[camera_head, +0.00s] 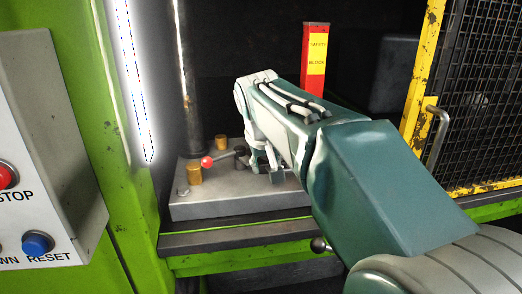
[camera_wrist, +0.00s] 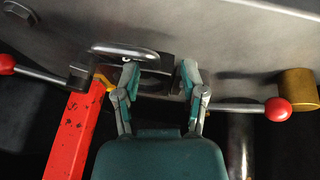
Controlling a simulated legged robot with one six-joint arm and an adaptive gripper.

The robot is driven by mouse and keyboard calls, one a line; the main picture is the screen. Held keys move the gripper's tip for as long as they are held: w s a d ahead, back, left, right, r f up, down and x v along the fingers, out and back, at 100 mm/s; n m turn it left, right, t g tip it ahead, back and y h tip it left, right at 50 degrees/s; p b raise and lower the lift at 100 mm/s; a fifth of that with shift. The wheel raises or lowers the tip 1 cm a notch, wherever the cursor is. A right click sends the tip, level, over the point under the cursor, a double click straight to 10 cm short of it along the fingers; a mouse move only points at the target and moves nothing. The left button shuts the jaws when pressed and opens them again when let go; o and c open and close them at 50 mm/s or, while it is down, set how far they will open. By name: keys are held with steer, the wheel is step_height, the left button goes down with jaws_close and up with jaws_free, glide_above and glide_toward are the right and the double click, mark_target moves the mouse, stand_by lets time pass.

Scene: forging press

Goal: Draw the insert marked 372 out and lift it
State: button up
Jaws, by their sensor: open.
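My gripper (camera_wrist: 159,76) is open in the wrist view, its two fingers apart at the grey die block (camera_wrist: 235,35). A bent metal handle (camera_wrist: 122,48) runs above and left of the left finger, and a dark slot-like part lies between the fingertips. I see nothing held. No mark 372 is legible in either view, so I cannot tell which part is the insert. In the head view the gripper (camera_head: 268,165) is partly hidden by my arm, low over the die block (camera_head: 230,205).
Red-knobbed levers (camera_wrist: 277,109) (camera_wrist: 7,64) flank the gripper. A red safety block (camera_wrist: 75,135) is at left; it stands upright in the head view (camera_head: 315,60). Brass posts (camera_head: 194,174) rise from the block. A yellow mesh guard (camera_head: 418,75) is right, a control box (camera_head: 45,130) left.

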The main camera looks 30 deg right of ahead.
steer(key=shift+d+x, duration=0.25)
steer(key=shift+x, duration=1.15)
steer(key=shift+a, duration=0.1)
steer(key=shift+c, duration=0.9)
jaws_close()
steer(key=shift+s, duration=0.1)
